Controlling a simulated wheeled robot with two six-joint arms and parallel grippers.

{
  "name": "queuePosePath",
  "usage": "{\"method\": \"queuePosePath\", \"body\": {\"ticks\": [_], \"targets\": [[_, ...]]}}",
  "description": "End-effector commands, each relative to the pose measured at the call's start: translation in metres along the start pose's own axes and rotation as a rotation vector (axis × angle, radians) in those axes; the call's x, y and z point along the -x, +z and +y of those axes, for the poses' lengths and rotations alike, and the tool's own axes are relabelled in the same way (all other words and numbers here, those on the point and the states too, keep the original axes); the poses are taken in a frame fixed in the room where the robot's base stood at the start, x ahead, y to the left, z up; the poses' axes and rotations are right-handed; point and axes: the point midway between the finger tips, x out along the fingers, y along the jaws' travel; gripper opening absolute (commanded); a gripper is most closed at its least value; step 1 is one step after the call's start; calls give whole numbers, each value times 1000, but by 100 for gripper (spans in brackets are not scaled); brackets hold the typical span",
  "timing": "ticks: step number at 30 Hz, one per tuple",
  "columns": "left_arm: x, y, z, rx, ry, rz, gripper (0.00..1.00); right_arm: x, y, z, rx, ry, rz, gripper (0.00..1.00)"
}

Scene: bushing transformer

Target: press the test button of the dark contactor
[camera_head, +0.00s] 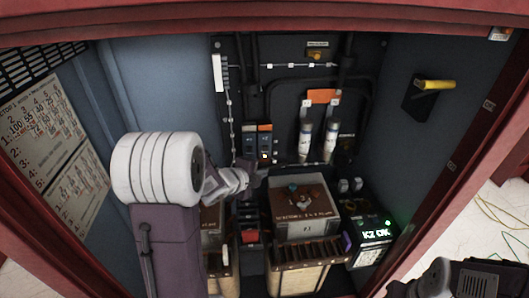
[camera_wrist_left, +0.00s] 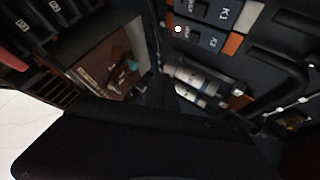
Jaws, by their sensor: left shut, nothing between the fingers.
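Two contactors stand side by side on the back panel. The left one, K1 (camera_head: 250,140), shows no lit lamp and is the dark one; K1 also shows at the top of the left wrist view (camera_wrist_left: 222,12). The right one, K2 (camera_head: 265,138), has a small bright lamp at its lower end; K2 is also in the left wrist view (camera_wrist_left: 205,40). My left gripper (camera_head: 258,172) is shut and empty, just below the contactors in the head view. Contact cannot be made out. K1's test button is too small to tell.
Two pale cylinders (camera_head: 318,142) stand right of the contactors. A brown-topped transformer box (camera_head: 303,212) sits below, beside a box with a green lit display (camera_head: 374,234). A yellow-handled lever (camera_head: 435,85) is on the right wall. Part of my right arm shows bottom right.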

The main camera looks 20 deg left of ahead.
Motion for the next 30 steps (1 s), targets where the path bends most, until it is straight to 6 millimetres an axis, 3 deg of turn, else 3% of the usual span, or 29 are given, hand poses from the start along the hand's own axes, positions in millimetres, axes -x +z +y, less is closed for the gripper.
{"method": "queuePosePath", "body": {"ticks": [3,8,22,30], "targets": [[2,21,8,32,9,-38,0,-1,0,0,0,0,1,54],[6,38,14,59,14,-71,0,-2,0,0,0,0,1,54],[6,44,13,68,14,-81,0,0,0,0,0,0,1,54],[-16,65,-5,69,15,-82,0,17,-2,0,0,0,1,54]]}}
